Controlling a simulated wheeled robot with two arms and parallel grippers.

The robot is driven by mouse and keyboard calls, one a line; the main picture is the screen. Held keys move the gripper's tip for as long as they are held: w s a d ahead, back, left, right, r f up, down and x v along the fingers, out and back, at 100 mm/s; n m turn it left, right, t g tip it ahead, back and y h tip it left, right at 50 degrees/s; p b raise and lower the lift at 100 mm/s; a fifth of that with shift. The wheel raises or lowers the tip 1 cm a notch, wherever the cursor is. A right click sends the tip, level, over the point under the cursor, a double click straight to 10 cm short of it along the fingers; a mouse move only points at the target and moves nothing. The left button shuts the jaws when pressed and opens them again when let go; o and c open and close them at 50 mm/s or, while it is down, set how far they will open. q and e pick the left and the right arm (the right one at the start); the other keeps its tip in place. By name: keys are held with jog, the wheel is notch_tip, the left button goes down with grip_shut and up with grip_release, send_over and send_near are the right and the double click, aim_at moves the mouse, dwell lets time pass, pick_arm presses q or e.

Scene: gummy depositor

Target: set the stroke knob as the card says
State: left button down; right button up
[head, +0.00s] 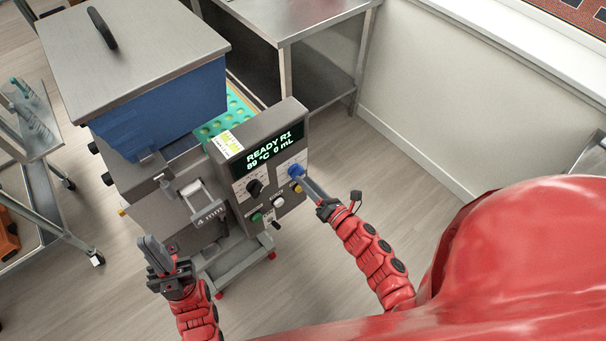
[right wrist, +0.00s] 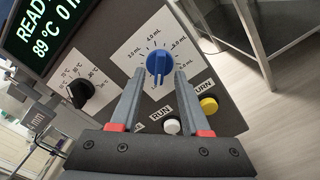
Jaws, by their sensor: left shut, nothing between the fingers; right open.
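The blue stroke knob (head: 296,169) is on the front panel of the depositor. In the right wrist view the knob (right wrist: 159,63) sits on a white dial plate marked in mL; I cannot surely tell its setting. My right gripper (head: 304,181) is open, its fingertips (right wrist: 159,75) at either side of the knob's lower edge; contact is unclear. My left gripper (head: 151,245) is shut and empty, left of the machine's front.
The display (head: 268,149) reads READY R1, 89 °C, 0 mL. A black knob (right wrist: 80,95), a white button (right wrist: 172,126) and a yellow button (right wrist: 208,104) are close to the blue knob. A blue hopper (head: 160,110) stands behind. A steel table (head: 300,20) is beyond the machine.

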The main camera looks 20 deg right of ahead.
aim_at(296, 172)
jog(key=shift+x, duration=1.05)
grip_shut()
